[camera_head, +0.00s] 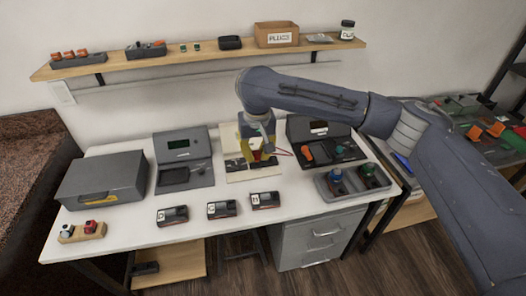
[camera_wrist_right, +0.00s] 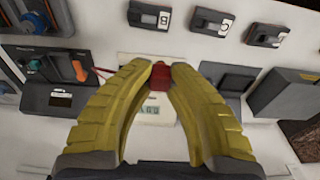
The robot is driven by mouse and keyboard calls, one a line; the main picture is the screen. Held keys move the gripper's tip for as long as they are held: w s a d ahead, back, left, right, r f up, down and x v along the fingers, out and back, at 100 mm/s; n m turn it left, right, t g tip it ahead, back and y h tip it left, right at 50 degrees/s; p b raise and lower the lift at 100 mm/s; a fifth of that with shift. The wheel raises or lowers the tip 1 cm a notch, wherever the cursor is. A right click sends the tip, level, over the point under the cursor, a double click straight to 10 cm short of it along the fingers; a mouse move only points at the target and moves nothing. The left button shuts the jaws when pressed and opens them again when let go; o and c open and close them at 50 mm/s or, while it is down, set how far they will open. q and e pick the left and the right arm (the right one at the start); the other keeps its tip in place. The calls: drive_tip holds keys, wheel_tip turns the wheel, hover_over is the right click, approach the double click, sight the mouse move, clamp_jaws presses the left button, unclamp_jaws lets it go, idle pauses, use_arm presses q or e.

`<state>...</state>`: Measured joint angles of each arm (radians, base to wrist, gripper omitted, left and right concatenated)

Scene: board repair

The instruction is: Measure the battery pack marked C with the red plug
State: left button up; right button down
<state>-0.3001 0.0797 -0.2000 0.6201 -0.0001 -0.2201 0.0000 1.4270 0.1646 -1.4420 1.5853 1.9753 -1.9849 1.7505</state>
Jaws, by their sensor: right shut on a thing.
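My right gripper (camera_head: 258,152) is low over the middle of the white table. In the wrist view, the fingertips of the right gripper (camera_wrist_right: 160,68) are closed on a red plug (camera_wrist_right: 159,80). A thin red lead runs from the plug toward the tester (camera_head: 330,148) with an orange knob. The three dark battery packs lie in a row near the front. The pack that seems marked C (camera_head: 222,210) is the middle one, also in the wrist view (camera_wrist_right: 212,22). The plug is apart from it. My left gripper is out of view.
Pack B (camera_head: 265,200) and another pack (camera_head: 172,215) flank the middle one. A second dark device (camera_head: 183,158), a grey box (camera_head: 103,180), a wooden block (camera_head: 70,235) and a grey tray (camera_head: 345,200) stand around. A pale mat (camera_head: 236,176) lies below the gripper.

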drive_tip(key=s+a, duration=0.3)
drive_tip(key=a, duration=0.6)
idle(0.8)
drive_tip(key=shift+a, duration=0.1)
drive_tip(key=shift+f, duration=8.2)
drive_tip(key=shift+f, duration=0.85)
